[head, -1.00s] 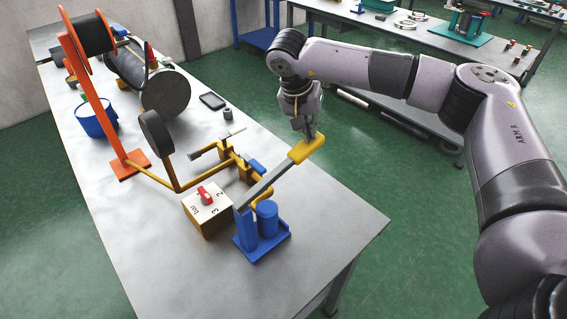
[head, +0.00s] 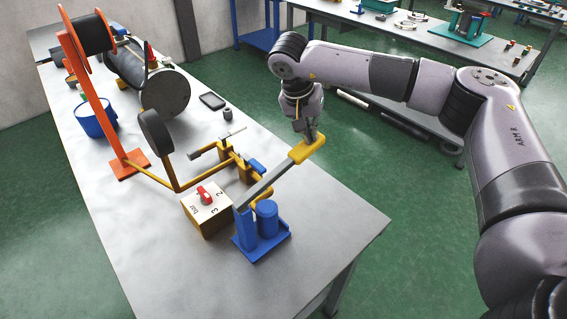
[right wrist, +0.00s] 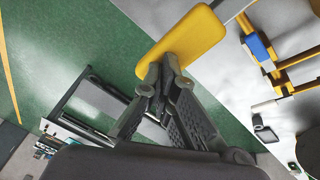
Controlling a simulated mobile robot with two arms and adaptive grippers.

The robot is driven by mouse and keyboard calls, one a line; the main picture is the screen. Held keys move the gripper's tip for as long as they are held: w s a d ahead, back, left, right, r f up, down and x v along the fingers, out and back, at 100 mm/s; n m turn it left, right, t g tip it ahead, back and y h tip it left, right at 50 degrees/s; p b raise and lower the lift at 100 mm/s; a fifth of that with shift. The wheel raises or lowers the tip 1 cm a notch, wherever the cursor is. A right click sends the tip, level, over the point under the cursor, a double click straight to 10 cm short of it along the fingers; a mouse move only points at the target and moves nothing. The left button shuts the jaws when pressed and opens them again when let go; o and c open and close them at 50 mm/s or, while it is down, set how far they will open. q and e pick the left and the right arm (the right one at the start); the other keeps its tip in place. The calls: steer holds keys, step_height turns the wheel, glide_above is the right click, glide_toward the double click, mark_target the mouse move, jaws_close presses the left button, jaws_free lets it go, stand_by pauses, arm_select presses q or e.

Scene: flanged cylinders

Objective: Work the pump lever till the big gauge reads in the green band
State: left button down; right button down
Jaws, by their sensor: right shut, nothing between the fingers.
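The pump lever is a grey bar with a yellow handle (head: 307,149), rising to the right from a blue pump (head: 266,219) at the table's front edge. My right gripper (head: 311,138) is shut and empty, its fingertips at the top of the yellow handle. In the right wrist view the closed fingertips (right wrist: 165,72) meet the yellow handle (right wrist: 183,42); the handle is not between them. The big gauge (head: 157,133) is a dark round housing on a yellow pipe, seen from its side and back, so its face and needle are hidden. My left gripper is not in view.
A tan box with a red selector knob (head: 205,195) sits left of the pump. Yellow pipes with a blue-handled valve (head: 256,166) run behind it. An orange stand (head: 130,165), a blue bucket (head: 97,120) and a large grey cylinder (head: 165,93) stand further back. The table's front left is clear.

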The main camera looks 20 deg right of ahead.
mark_target(313, 145)
steer(key=b+x, duration=0.1)
steer(key=x, duration=0.1)
steer(key=b+x, duration=0.2)
steer(key=x, duration=0.1)
steer(key=shift+s+a+f, duration=0.1)
steer(key=shift+a+f, duration=0.05)
steer(key=shift+a, duration=0.05)
steer(key=shift+d+f, duration=0.15)
steer(key=shift+f, duration=0.15)
steer(key=p+v, duration=0.4)
steer(key=v, duration=0.2)
steer(key=shift+d+r, duration=0.1)
steer(key=shift+r, duration=0.15)
steer(key=shift+f, duration=0.1)
stand_by(1.4)
